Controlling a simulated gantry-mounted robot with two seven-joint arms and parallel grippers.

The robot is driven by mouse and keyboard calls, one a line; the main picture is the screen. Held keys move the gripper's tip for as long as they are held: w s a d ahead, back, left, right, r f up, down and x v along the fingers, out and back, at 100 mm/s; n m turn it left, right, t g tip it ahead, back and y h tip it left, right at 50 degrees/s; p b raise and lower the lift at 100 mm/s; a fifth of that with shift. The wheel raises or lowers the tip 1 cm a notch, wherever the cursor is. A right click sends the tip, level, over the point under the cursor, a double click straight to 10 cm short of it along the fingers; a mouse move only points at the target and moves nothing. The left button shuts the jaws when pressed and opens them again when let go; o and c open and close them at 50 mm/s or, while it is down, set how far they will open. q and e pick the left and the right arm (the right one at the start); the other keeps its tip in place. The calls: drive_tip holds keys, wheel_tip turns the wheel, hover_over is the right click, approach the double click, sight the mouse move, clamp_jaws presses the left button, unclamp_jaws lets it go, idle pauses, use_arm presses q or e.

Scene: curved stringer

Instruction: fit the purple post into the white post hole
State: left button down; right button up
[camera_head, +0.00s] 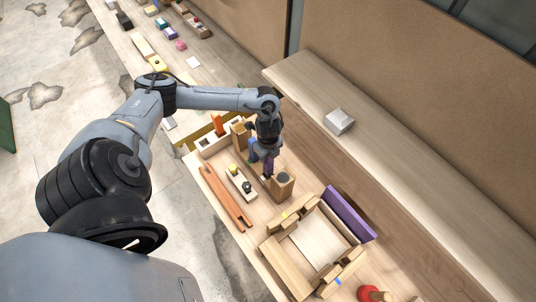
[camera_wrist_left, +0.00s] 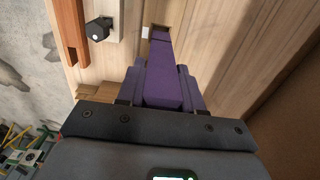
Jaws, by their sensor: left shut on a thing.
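The purple post (camera_head: 268,168) is held pointing down in my left gripper (camera_head: 264,150), which is shut on it. In the left wrist view the post (camera_wrist_left: 162,65) runs away from my left gripper (camera_wrist_left: 162,75), between its two fingers. A small pale-rimmed square opening (camera_wrist_left: 146,32), which looks like the white post hole, shows just left of the post's far end. I cannot tell whether the tip is at the surface or above it. In the head view the post's lower end is beside a tan block (camera_head: 281,184) with a dark round top. My right gripper is not in view.
An orange bar (camera_head: 226,196) and a pale bar with a black knob (camera_head: 241,182) lie to the left. A wooden frame (camera_head: 310,243) with a purple panel (camera_head: 347,213) stands nearer. A white block with an orange post (camera_head: 218,124) stands behind. The shelf (camera_head: 390,150) is mostly clear.

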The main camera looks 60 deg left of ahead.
use_arm(q)
drive_tip(key=shift+f, duration=0.5)
idle(0.8)
drive_tip(key=shift+p, duration=0.3)
idle(0.5)
idle(0.7)
drive_tip(key=shift+f, duration=0.55)
idle(0.3)
drive_tip(key=shift+f+b, duration=1.15)
drive_tip(key=shift+f, duration=0.35)
drive_tip(key=c, duration=0.6)
unclamp_jaws()
drive_tip(key=shift+c, duration=0.2)
